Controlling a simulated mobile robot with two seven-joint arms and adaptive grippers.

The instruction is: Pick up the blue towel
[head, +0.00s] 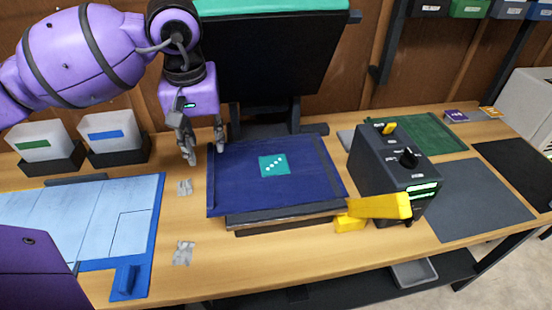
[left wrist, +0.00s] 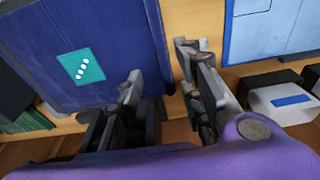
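The blue towel (head: 310,180) is a dark blue folded square with a teal patch bearing white dots. It lies flat on a low dark stack on the bench. In the left wrist view the towel (left wrist: 120,40) fills the upper left. My left gripper (head: 205,155) is open and empty at the towel's far left corner. In the left wrist view its fingers (left wrist: 160,62) are spread on either side of the towel's edge. I cannot tell whether a finger touches the towel. My right gripper is not in view.
A dark box with a knob (head: 395,172) and a yellow piece (head: 380,207) stand right of the towel. A light blue panel (head: 60,215) lies to the left, with two white bins (head: 40,140) behind it. A black upright panel (head: 275,60) stands behind. Bare wood shows left of the towel.

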